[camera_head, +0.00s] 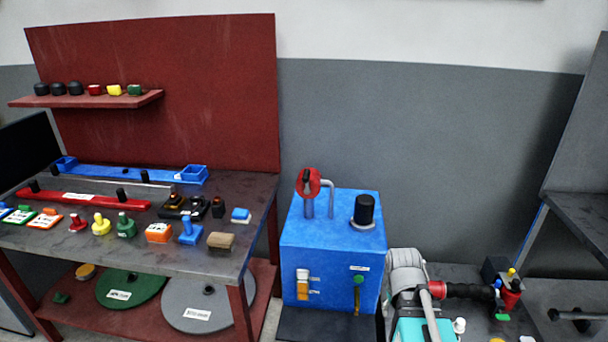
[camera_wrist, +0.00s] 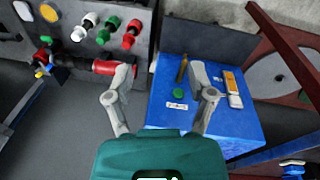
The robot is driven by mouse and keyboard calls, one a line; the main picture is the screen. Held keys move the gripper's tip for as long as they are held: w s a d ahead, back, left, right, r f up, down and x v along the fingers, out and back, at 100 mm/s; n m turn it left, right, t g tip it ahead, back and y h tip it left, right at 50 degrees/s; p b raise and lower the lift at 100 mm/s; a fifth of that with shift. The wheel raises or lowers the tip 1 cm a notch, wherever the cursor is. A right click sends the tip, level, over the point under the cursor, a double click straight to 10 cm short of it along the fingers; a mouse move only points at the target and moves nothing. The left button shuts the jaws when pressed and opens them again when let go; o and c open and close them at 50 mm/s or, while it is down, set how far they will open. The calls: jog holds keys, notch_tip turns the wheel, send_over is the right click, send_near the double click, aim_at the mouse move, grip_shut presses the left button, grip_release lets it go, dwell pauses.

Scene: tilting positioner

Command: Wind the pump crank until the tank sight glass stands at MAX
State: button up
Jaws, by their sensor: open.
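The blue pump tank (camera_head: 330,250) stands right of the workbench; its front face also shows in the wrist view (camera_wrist: 240,128). On top are a red ring with a dark middle (camera_head: 308,182), a bent grey pipe (camera_head: 330,198) and a black cylinder (camera_head: 363,210). I cannot tell surely which part is the crank. The sight glass (camera_head: 302,286) is orange below and white above, beside small unreadable labels; it also shows in the wrist view (camera_wrist: 234,84). A green knob (camera_head: 358,279) sits above a brass bar (camera_head: 356,301). My gripper (camera_wrist: 162,92) is open and empty, its fingers apart before the tank.
The left workbench (camera_head: 225,262) holds several coloured knobs and blocks, with green and grey discs (camera_head: 200,312) below. A red-and-black fitting (camera_head: 455,290) and coloured knobs stand close right of my arm. A dark ledge (camera_head: 312,324) lies before the tank.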

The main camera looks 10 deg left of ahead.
jog(key=w+a+r+n+t+h, duration=0.1)
jog(key=w+r+n+t+h, duration=0.25)
jog(key=w+n, duration=0.55)
jog(key=n+t+y+b, duration=0.1)
jog(key=n+t+y, duration=0.3)
jog(key=n+t, duration=1.65)
send_near(307, 173)
jog(key=s+r+n+g, duration=0.4)
jog(key=n+g, duration=0.3)
jog(key=shift+w+a+r, duration=0.1)
jog(key=shift+a+r, duration=0.15)
jog(key=shift+a, duration=0.05)
jog(key=w, duration=1.3)
jog(key=shift+w+d, duration=0.25)
jog(key=shift+w, duration=0.15)
